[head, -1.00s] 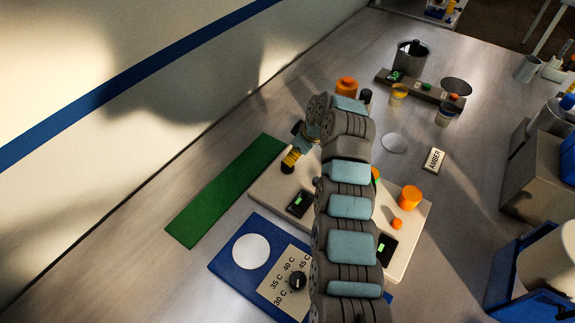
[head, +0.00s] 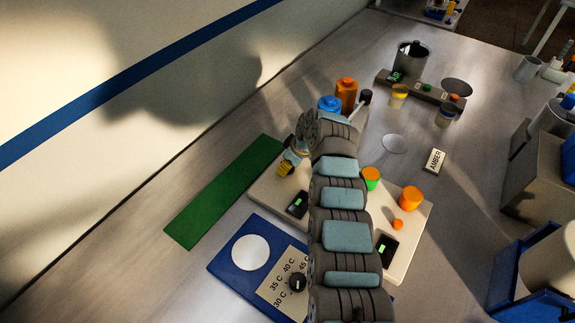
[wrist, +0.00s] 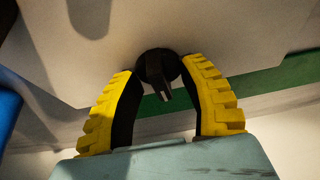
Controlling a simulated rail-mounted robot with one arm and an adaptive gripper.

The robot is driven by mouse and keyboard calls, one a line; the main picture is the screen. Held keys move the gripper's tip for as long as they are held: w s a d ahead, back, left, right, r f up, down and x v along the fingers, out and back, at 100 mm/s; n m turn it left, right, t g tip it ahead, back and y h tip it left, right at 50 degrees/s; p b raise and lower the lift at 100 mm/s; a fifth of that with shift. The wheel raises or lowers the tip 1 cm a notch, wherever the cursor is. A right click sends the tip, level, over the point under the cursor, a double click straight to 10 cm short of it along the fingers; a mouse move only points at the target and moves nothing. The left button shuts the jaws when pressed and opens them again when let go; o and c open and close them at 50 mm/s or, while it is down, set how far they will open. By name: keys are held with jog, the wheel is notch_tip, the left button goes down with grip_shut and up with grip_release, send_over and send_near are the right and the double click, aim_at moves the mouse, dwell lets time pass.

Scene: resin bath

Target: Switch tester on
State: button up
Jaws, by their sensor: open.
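The pale board (head: 412,236) carries two small dark displays, one at its left part (head: 297,204) and one at its front right (head: 387,247), both lit green. I take this board to be the tester, but no label confirms it. In the wrist view, a black rotary knob (wrist: 155,64) with a raised bar sits on a pale surface (wrist: 200,25). My gripper (wrist: 163,80) is open, its yellow-backed fingers on either side of the knob; contact cannot be told. In the head view my gripper (head: 286,166) is over the board's far left edge, hiding the knob.
A green strip (head: 225,190) lies left of the board. A blue plate (head: 228,268) with a temperature dial (head: 298,282) is in front. Orange (head: 346,90) and blue-capped (head: 329,104) containers stand behind my arm.

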jog(key=shift+c, duration=0.2)
grip_shut()
jog(key=shift+m+p, duration=0.3)
jog(key=shift+p, duration=0.2)
jog(key=shift+r+m+t+p, duration=0.1)
jog(key=shift+m+t+p, duration=0.2)
jog(key=shift+p, duration=0.35)
jog(key=m+h+p, duration=0.1)
jog(key=m+p, duration=0.2)
jog(key=p, duration=0.1)
jog(key=shift+a+m+t, duration=0.15)
jog(key=shift+m+t, duration=0.25)
jog(key=m+h+p, duration=0.1)
jog(key=m, duration=0.2)
jog(key=shift+m+h+p, duration=0.3)
jog(key=shift+p, duration=0.1)
jog(key=shift+f+m+t+h, duration=0.15)
jog(key=shift+m+h, duration=0.15)
jog(key=shift+m, duration=0.5)
jog(key=shift+f+m+t+h, duration=0.15)
jog(key=shift+m+h, duration=0.15)
jog(key=shift+m, duration=0.5)
jog(key=shift+r, duration=0.1)
